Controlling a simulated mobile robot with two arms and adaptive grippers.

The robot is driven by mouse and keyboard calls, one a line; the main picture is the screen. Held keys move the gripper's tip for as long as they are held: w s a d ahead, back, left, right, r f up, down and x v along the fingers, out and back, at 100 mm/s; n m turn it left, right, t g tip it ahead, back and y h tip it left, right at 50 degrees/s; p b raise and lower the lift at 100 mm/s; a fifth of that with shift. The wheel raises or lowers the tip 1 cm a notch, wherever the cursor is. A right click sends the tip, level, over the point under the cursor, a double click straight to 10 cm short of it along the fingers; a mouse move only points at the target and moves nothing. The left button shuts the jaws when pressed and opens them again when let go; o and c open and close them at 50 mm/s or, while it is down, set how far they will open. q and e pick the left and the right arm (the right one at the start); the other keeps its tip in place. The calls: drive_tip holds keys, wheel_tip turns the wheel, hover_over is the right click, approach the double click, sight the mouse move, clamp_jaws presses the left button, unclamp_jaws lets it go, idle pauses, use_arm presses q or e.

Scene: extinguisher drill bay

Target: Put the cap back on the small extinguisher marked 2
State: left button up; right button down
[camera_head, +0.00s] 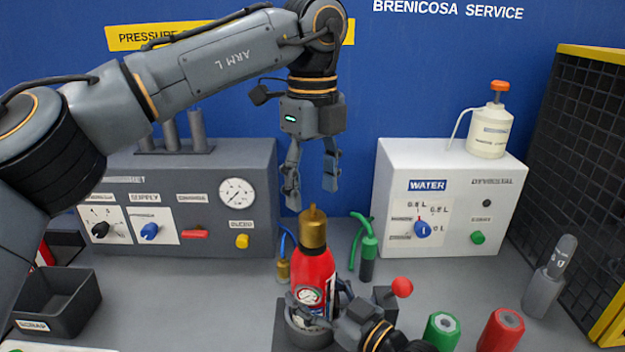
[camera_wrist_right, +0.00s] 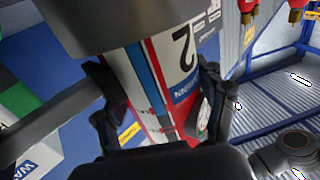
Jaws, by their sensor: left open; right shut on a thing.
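The small red extinguisher (camera_head: 314,272) stands upright in a dark round holder (camera_head: 309,338) at the front middle. A brass cap (camera_head: 313,230) sits on top of it; I cannot tell how tightly. My left gripper (camera_head: 312,192) is open and empty just above the cap, fingers pointing down. My right gripper (camera_head: 338,312) is shut on the extinguisher's lower body from the right. In the right wrist view, the fingers (camera_wrist_right: 158,100) are on both sides of the extinguisher body (camera_wrist_right: 140,65), whose label shows a 2.
A grey supply panel (camera_head: 262,222) stands behind left, a white water panel (camera_head: 450,180) behind right. A red-knobbed lever (camera_head: 402,287), a green cylinder (camera_head: 442,331) and a red cylinder (camera_head: 501,330) are at right. A scrap bin (camera_head: 62,302) is at left.

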sight(313, 215)
use_arm(q)
wheel_tip(313, 215, down, 8)
drive_tip(key=shift+r, duration=0.25)
drive_tip(key=shift+c, duration=0.5)
